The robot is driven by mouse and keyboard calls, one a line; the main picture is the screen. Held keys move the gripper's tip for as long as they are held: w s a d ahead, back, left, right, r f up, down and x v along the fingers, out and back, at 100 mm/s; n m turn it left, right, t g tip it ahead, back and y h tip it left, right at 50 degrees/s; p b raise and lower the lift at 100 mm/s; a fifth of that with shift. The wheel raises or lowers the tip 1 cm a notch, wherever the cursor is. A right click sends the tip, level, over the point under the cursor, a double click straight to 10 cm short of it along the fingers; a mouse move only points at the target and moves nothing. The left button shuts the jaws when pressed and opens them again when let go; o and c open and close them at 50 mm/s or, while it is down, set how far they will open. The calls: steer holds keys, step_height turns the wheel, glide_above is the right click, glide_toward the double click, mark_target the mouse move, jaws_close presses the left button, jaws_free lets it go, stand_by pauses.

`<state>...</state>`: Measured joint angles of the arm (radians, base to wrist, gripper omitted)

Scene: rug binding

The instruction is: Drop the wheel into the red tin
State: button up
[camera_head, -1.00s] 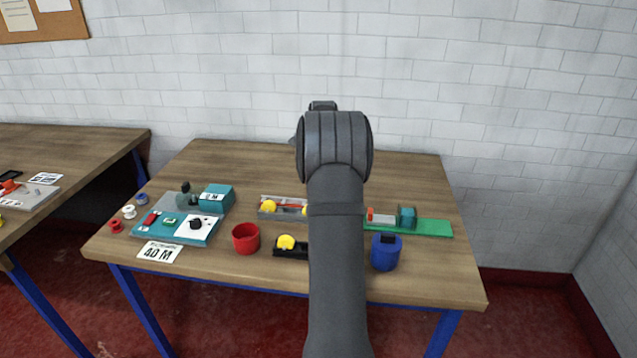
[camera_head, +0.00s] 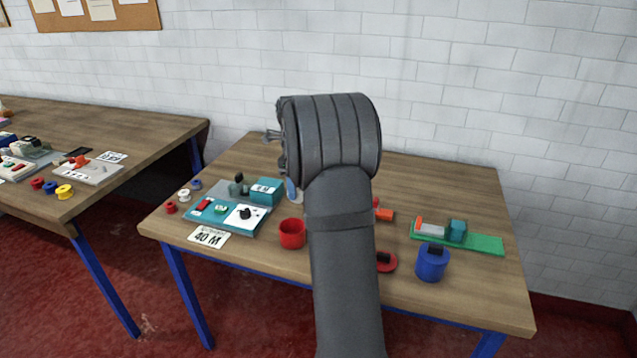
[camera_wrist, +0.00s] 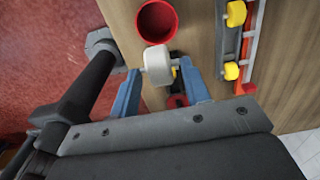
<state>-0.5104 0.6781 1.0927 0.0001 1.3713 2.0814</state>
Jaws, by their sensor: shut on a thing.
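My gripper (camera_wrist: 160,68) is shut on a pale grey-white wheel (camera_wrist: 157,64), held between its two blue fingers in the wrist view. The red tin (camera_wrist: 157,22) is an open round cup just beyond the wheel in that view. The wheel overlaps the tin's near edge in the picture, but I cannot tell its height. In the head view the red tin (camera_head: 292,234) stands upright on the table, left of my arm. A blue fingertip (camera_head: 292,190) shows there behind the tin in the picture; my arm hides the wheel.
A grey holder (camera_wrist: 229,40) with yellow wheels lies right of the tin in the wrist view. A blue tin (camera_head: 432,264), a green board (camera_head: 480,243) and a red disc with a black block (camera_head: 386,263) are right of my arm. A teal kit (camera_head: 196,216) lies left.

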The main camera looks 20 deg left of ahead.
steer(key=shift+f, duration=2.95)
steer(key=o, duration=1.1)
steer(key=shift+c, duration=0.2)
step_height(320, 180, up, 18)
steer(key=shift+f, duration=0.25)
